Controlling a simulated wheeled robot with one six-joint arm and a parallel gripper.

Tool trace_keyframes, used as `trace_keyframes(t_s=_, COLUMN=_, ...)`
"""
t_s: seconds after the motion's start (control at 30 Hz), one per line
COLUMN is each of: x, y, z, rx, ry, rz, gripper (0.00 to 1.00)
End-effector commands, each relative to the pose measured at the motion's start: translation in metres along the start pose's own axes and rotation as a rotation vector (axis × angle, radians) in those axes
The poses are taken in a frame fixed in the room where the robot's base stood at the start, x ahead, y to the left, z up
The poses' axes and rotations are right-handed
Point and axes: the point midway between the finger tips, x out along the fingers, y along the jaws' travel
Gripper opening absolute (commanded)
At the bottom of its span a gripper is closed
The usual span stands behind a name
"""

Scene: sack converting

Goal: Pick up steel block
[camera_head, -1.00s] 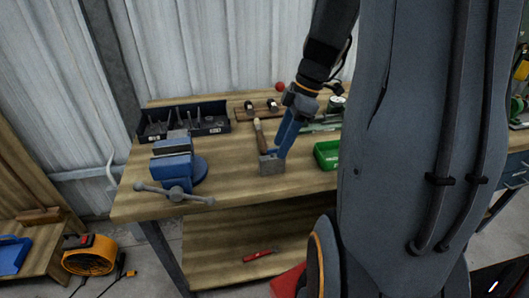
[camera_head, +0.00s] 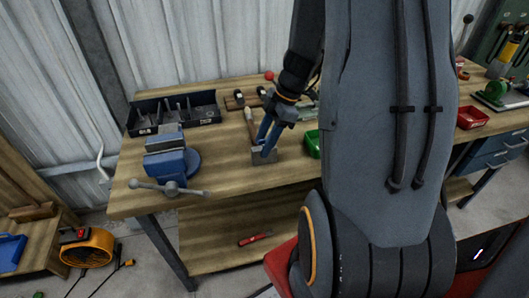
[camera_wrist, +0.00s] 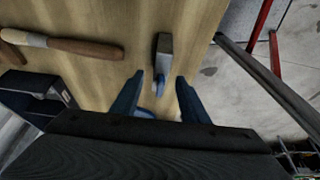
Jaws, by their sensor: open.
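The steel block (camera_head: 264,157) is a small grey block on the wooden workbench (camera_head: 225,185), near its front edge. My gripper (camera_head: 266,146) is above it with two blue fingers pointing down, apart and with nothing held. In the wrist view a grey block (camera_wrist: 164,45) lies just beyond the open fingers (camera_wrist: 162,84), roughly in line with the gap between them. A small blue shape shows at its near end; I cannot tell what it is. In the head view the fingertips overlap the block, and I cannot tell whether they touch it.
A wooden-handled tool (camera_head: 250,122) lies close behind the block; its handle (camera_wrist: 75,47) shows left in the wrist view. A blue vise (camera_head: 165,160) stands left, a dark tray (camera_head: 175,112) behind it, and a green bin (camera_head: 312,144) right. Bare bench lies between vise and block.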

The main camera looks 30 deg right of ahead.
Motion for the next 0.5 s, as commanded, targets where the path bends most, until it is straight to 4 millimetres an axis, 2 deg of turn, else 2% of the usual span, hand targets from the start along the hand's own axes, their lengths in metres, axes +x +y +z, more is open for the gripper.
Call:
trace_keyframes(t_s=0.3, x=0.0042, y=-0.0001, z=0.0008, rx=0.001, ry=-0.001, rz=0.001, gripper=0.41)
trace_keyframes(t_s=0.5, x=0.0041, y=-0.0001, z=0.0007, rx=0.001, ry=-0.001, rz=0.001, gripper=0.07)
